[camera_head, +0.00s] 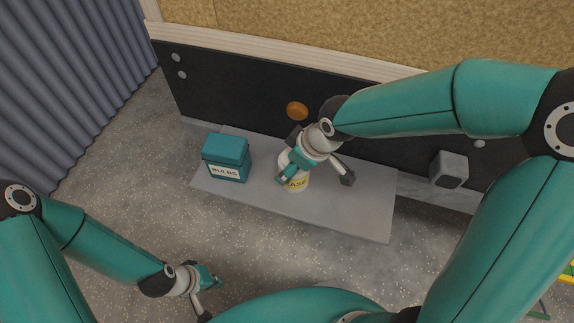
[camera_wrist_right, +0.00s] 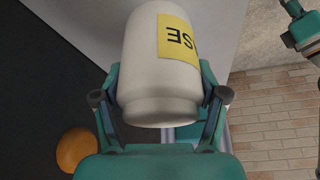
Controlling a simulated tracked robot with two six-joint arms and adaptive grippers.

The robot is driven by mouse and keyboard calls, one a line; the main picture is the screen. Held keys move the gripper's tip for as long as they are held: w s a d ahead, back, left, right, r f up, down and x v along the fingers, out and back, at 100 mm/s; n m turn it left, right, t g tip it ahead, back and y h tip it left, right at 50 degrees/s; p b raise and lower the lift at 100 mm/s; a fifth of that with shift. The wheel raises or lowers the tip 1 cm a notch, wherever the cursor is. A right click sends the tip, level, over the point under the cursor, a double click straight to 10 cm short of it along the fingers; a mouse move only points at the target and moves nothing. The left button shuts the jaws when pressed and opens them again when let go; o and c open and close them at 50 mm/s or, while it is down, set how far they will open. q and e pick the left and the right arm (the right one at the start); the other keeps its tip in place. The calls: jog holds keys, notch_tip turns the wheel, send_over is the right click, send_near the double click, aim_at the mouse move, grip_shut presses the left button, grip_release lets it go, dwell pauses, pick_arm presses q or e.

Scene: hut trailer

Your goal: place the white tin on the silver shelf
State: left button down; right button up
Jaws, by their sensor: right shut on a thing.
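The white tin (camera_head: 295,183) has a yellow label. In the head view it shows over the silver shelf (camera_head: 340,213), partly hidden by my right gripper (camera_head: 318,178). In the right wrist view the tin (camera_wrist_right: 158,75) sits between the two fingers of my right gripper (camera_wrist_right: 162,105), which is shut on it. I cannot tell whether the tin touches the shelf. My left gripper (camera_head: 208,297) is empty and its fingers look apart, low in the head view, away from the shelf.
An orange disc (camera_head: 297,111) is on the black panel (camera_head: 235,90) behind. A grey box (camera_head: 449,169) is at the right. The shelf's right part is bare.

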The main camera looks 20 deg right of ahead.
jog(key=o, duration=1.8)
jog(key=shift+c, duration=0.2)
jog(key=shift+r, duration=0.1)
jog(key=shift+r, duration=0.2)
jog(key=p+v, duration=0.3)
jog(key=v, duration=0.8)
jog(key=shift+s+r, duration=0.15)
jog(key=shift+r, duration=0.1)
jog(key=shift+d, duration=0.15)
